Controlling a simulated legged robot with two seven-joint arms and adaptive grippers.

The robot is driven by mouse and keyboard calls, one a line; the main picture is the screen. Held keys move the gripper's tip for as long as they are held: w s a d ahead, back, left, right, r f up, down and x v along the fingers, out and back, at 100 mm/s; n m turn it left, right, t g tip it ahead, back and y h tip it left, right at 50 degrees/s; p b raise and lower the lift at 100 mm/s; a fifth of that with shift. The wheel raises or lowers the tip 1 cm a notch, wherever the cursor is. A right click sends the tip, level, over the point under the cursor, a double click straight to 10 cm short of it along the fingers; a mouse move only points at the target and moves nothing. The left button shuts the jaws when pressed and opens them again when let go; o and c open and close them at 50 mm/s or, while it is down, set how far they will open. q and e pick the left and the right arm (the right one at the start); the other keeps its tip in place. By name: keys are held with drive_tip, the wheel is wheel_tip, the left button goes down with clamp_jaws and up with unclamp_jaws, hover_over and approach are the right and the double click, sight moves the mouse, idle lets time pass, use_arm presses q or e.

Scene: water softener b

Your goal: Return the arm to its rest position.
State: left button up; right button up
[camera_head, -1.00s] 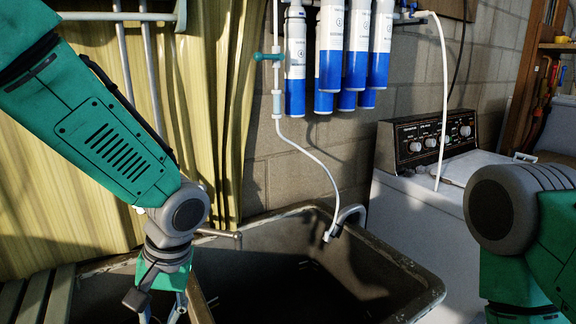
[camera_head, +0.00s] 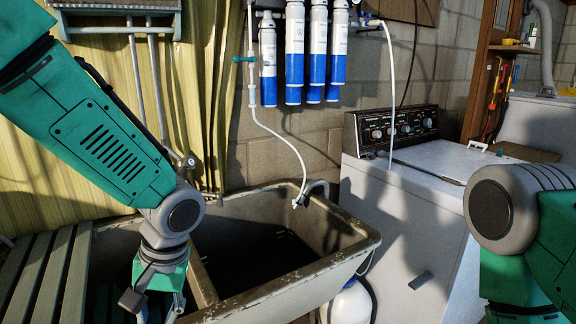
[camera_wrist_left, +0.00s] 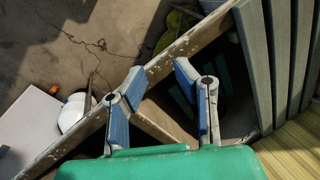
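My left arm (camera_head: 100,130) is green and grey and reaches down from the upper left in the head view. My left gripper (camera_head: 160,308) hangs over the near left part of the sink, partly cut off by the lower edge. In the left wrist view, the gripper (camera_wrist_left: 158,72) has its two blue-padded fingers spread apart with nothing between them. My right arm (camera_head: 520,225) shows at the right edge as a bent green and grey joint; its gripper is out of view.
A worn double sink (camera_head: 345,262) lies below and right of the left gripper. A slatted wooden surface (camera_head: 45,280) adjoins it on the left. A white washing machine (camera_head: 405,215) stands right. Blue-and-white filter cartridges (camera_head: 268,60) and a thin white hose (camera_head: 285,138) hang on the wall.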

use_arm(q)
drive_tip(key=s+f+h+b, duration=0.15)
drive_tip(key=s+f, duration=0.25)
drive_tip(key=f, duration=0.4)
drive_tip(key=s+f+m+h+b, duration=0.1)
drive_tip(key=s+f+b, duration=0.15)
drive_tip(key=f, duration=0.55)
drive_tip(key=s+f+h+b, duration=0.1)
drive_tip(key=s+f, duration=0.3)
drive_tip(key=f, duration=0.5)
drive_tip(key=s+a+f+b, duration=0.2)
drive_tip(key=s+a+f, duration=0.1)
drive_tip(key=s+f, duration=0.2)
drive_tip(key=s+a+f+m+t+b, duration=0.1)
drive_tip(key=s+a+f+b, duration=0.1)
drive_tip(key=s+f, duration=0.3)
drive_tip(key=shift+s+a+f, duration=0.3)
drive_tip(key=shift+s+a, duration=0.6)
drive_tip(key=shift+s, duration=0.2)
drive_tip(key=shift+w+y, duration=0.1)
drive_tip(key=shift+y, duration=0.15)
